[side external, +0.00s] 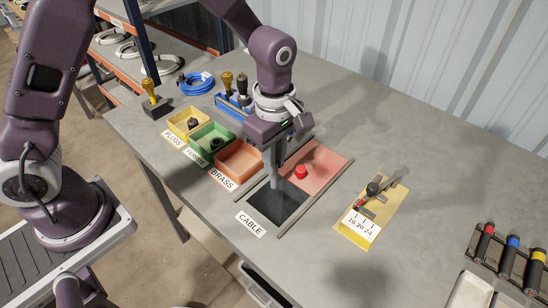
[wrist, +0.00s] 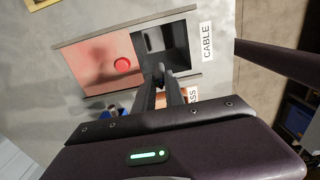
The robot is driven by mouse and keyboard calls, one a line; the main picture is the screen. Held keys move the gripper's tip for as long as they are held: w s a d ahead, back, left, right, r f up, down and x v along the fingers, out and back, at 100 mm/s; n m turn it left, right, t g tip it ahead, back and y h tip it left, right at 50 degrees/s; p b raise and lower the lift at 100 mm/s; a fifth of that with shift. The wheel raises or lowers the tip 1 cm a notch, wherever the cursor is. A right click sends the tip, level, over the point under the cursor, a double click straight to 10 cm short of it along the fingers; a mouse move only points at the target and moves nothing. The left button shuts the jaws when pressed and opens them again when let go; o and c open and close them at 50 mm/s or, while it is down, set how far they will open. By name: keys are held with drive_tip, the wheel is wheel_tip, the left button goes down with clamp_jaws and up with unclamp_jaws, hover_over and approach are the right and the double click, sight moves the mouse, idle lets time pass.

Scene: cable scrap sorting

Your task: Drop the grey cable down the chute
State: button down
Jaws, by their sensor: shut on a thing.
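The chute is a dark square opening (side external: 263,207) in the bench beside the "CABLE" label (side external: 250,224). It shows in the wrist view as a dark well (wrist: 179,38). My gripper (side external: 276,178) points down over the far edge of the opening, with its fingertips close together. In the wrist view my fingers (wrist: 164,78) reach over the chute's edge. They are shut on the grey cable, of which only a small dark bit shows at the tips. The rest of the cable is hidden or blends with the fingers. Its height over the opening is hard to tell.
A pink-orange plate (side external: 322,162) with a red knob (side external: 301,172) lies between rails behind the opening. Plugs, green and brass bins (side external: 238,160) stand at left. A yellow gauge board (side external: 352,236) lies at right. Bare bench separates it from the chute.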

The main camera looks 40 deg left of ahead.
drive_tip(key=shift+f, duration=0.1)
drive_tip(key=shift+f, duration=0.5)
idle(0.3)
drive_tip(key=c, duration=1.3)
unclamp_jaws()
drive_tip(key=shift+r, duration=3.5)
